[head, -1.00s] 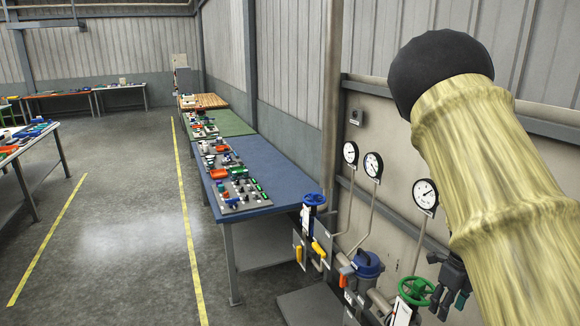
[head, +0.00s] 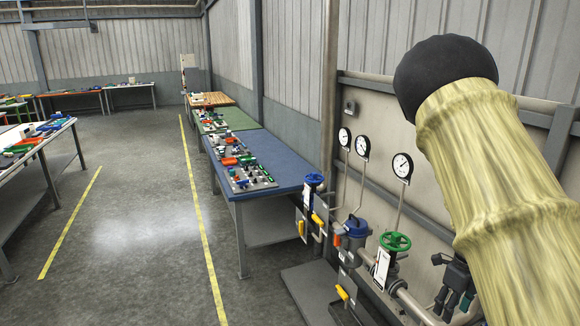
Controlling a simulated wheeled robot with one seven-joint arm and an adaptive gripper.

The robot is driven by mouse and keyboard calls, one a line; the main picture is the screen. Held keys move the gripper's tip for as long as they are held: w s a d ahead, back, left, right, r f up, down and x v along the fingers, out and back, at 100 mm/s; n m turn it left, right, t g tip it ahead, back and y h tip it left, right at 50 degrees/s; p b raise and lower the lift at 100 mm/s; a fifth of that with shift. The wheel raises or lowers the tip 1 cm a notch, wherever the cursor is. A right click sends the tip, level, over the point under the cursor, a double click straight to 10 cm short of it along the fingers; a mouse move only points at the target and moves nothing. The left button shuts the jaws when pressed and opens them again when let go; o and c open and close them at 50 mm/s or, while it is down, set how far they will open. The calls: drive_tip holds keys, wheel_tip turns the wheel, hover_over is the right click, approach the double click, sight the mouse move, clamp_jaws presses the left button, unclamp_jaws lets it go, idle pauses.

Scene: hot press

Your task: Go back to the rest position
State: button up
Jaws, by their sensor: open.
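My gripper (head: 454,298) is dark and shows low at the right of the head view, beside my sleeved arm, which hides part of it. Its fingers hang downward, open, with nothing seen between them. The green handwheel (head: 395,242) on the pipework is up and to the left of my gripper, with a visible gap between them.
A panel with round gauges (head: 402,166), a blue handwheel (head: 314,179) and yellow-handled valves stands close on the right. A blue-topped workbench (head: 275,165) with parts runs along the wall. The floor (head: 150,240) at left centre is clear between yellow lines.

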drive_tip(key=s+a+f+n+g+h+b, duration=0.15)
drive_tip(key=s+f+n+b, duration=0.4)
drive_tip(key=s+f, duration=0.7)
drive_tip(key=s+a+f+n+h+b, duration=0.1)
drive_tip(key=s+a+f+n+b, duration=0.1)
drive_tip(key=s+f+n, duration=1)
drive_tip(key=s+a+f+n+t+y+b, duration=0.1)
drive_tip(key=s+a+f+n+y+b, duration=0.1)
drive_tip(key=s+a+f+n+b, duration=0.5)
drive_tip(key=s+a+f+n, duration=0.6)
drive_tip(key=s+a+f, duration=0.3)
drive_tip(key=a+f, duration=0.1)
drive_tip(key=shift+s+f+t+y+b, duration=0.3)
drive_tip(key=shift+s+f+t+y, duration=0.05)
drive_tip(key=shift+f, duration=0.4)
drive_tip(key=shift+c, duration=0.2)
